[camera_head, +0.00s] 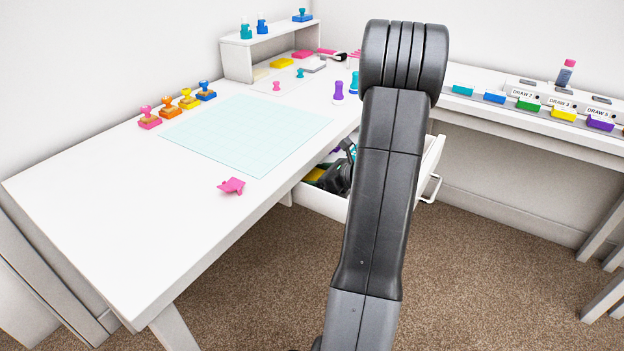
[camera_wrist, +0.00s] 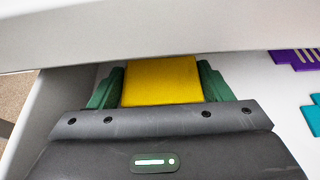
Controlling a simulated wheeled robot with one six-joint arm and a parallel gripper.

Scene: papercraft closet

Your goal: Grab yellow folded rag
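The yellow folded rag (camera_wrist: 161,80) lies in the open white drawer, between the two green fingers of my gripper (camera_wrist: 160,85) in the wrist view. One finger is at each side of the rag, with little or no gap. I cannot tell whether they squeeze it or only stand beside it. In the head view my gripper (camera_head: 338,176) reaches down into the drawer (camera_head: 320,202), largely hidden behind my arm. A yellow patch (camera_head: 315,174) shows beside it there.
The drawer's near wall and the desk edge (camera_wrist: 160,30) are close to my gripper. Purple (camera_wrist: 298,58) and teal (camera_wrist: 314,116) pieces lie to the right in the drawer. A pink paper piece (camera_head: 232,186) lies on the desk (camera_head: 120,215). Carpeted floor is clear.

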